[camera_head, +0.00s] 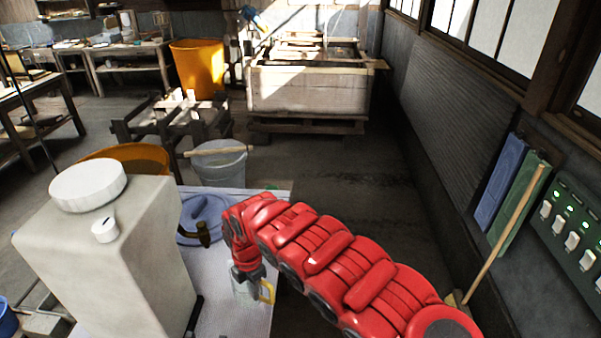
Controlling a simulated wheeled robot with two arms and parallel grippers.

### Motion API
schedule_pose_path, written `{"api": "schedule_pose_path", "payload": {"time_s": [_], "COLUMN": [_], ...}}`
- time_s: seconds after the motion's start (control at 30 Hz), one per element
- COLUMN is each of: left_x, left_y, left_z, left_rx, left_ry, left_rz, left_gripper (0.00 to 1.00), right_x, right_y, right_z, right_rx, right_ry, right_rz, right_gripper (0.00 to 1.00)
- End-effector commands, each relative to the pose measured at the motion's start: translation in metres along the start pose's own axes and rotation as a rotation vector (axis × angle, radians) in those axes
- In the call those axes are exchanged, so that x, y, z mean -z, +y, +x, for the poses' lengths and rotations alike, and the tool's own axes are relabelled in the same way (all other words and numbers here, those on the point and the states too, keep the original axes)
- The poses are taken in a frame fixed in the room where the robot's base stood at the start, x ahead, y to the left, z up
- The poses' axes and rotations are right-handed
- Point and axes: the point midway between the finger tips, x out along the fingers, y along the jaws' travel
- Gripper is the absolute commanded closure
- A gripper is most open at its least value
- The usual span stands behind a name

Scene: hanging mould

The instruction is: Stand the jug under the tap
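The jug (241,293) is a small clear vessel with a yellow handle (268,292). It is at the white table (230,318), low in the middle of the head view, partly hidden by my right gripper. The brown tap (198,236) sticks out to the right from a large white container (105,270) with a round lid. The jug is nearer the camera and to the right of the tap. My red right arm reaches in from the lower right, and its gripper (246,278) points down at the jug's top. Its fingers are too small to show whether they grip it. My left gripper is not in view.
A blue round lid or dish (202,212) lies on the table behind the tap. A grey bucket (219,163) with a stick across it and an orange tub (130,155) stand beyond. The floor right of the table is open, up to the wall with a switch panel (572,232).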

Motion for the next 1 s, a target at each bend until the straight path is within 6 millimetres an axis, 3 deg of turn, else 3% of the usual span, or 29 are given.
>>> {"api": "schedule_pose_path", "payload": {"time_s": [0.03,0.27,0.53,0.73,1.0], "left_x": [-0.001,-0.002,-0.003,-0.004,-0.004], "left_y": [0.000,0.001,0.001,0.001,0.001], "left_z": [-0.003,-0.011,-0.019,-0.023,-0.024], "left_rx": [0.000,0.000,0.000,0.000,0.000], "left_ry": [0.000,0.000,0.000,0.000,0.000], "left_rz": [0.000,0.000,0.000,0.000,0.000], "left_gripper": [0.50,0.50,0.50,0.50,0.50], "right_x": [-0.022,-0.121,-0.223,-0.266,-0.280], "right_y": [-0.001,-0.027,-0.092,-0.137,-0.157], "right_z": [-0.007,-0.050,-0.101,-0.126,-0.137], "right_rx": [-0.007,-0.011,-0.008,-0.008,-0.004], "right_ry": [0.001,0.010,0.009,0.002,-0.007], "right_rz": [0.129,0.879,1.749,2.191,2.376], "right_gripper": [1.00,1.00,1.00,1.00,1.00]}}
